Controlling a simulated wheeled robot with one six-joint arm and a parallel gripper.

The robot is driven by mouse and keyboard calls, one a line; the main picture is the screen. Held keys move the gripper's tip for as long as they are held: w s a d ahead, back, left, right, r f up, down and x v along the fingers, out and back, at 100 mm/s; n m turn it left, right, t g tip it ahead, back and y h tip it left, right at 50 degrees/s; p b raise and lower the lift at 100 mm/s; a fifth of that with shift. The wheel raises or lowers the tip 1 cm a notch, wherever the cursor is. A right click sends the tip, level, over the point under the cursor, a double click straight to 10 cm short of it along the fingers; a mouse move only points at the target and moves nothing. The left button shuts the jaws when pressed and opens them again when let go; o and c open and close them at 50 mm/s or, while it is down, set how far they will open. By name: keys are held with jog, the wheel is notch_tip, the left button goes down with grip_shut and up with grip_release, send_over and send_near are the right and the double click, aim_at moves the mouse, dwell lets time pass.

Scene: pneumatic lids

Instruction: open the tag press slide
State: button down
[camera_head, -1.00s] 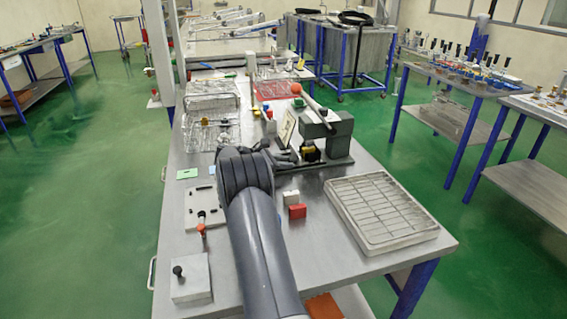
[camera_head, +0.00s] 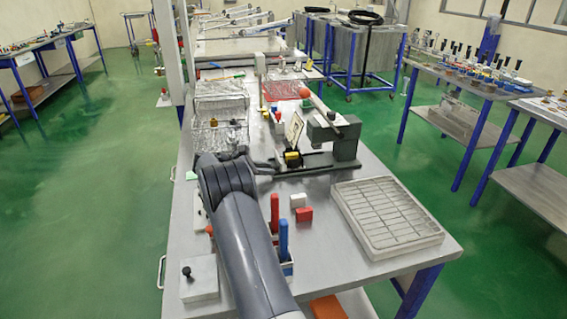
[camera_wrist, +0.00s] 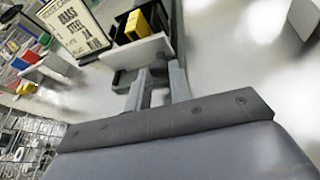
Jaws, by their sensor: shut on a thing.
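The tag press (camera_head: 345,138) is a dark green-grey frame with a red-ball lever, standing on a dark base at the table's middle. Its slide carries a yellow block (camera_head: 292,158), which sits left of the press head, out in the open. In the wrist view the yellow block (camera_wrist: 153,17) sits in a black holder on the slide (camera_wrist: 140,50). My gripper (camera_wrist: 158,88) is shut on the slide's near end; the gripped part is mostly hidden between the fingers.
A printed card (camera_head: 295,128) stands close behind the slide; it also shows in the wrist view (camera_wrist: 75,25). Wire baskets (camera_head: 218,135) stand at the left. Red and white blocks (camera_head: 303,214), upright red and blue pieces (camera_head: 283,238) and a gridded tray (camera_head: 388,215) lie nearer.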

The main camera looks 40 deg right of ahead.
jog(key=shift+w+a+r, duration=0.1)
jog(key=shift+w+a, duration=0.25)
jog(key=shift+a, duration=0.25)
jog(key=shift+w+a, duration=0.3)
jog(key=shift+a, duration=0.25)
jog(key=c, duration=1.3)
grip_release()
jog(key=v, duration=1)
jog(key=shift+w+a+r+b, duration=0.1)
jog(key=shift+a+r+b, duration=0.05)
jog(key=shift+a+b, duration=0.2)
jog(key=shift+d, duration=0.2)
jog(key=p+x, duration=0.1)
jog(key=x, duration=0.9)
jog(key=shift+d, duration=0.15)
jog(key=shift+s+d+f, duration=0.25)
jog(key=shift+s+d, duration=0.15)
jog(key=shift+d, duration=0.15)
